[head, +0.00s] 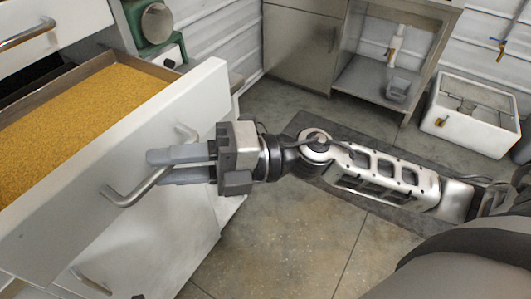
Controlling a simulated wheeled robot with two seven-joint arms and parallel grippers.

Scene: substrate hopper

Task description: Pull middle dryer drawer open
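The middle dryer drawer (150,115) stands pulled out at the left, filled with yellow-gold grain (80,115). Its white front carries a grey metal bar handle (140,189). My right gripper (160,165) comes in from the right at this handle. My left gripper is not in view.
A closed upper drawer with a handle (27,34) is above, and a lower handle (90,283) is below. A green machine part (150,20) stands behind the drawer. A steel cabinet (300,45) and a white sink (470,115) stand farther back. The floor (290,240) is clear.

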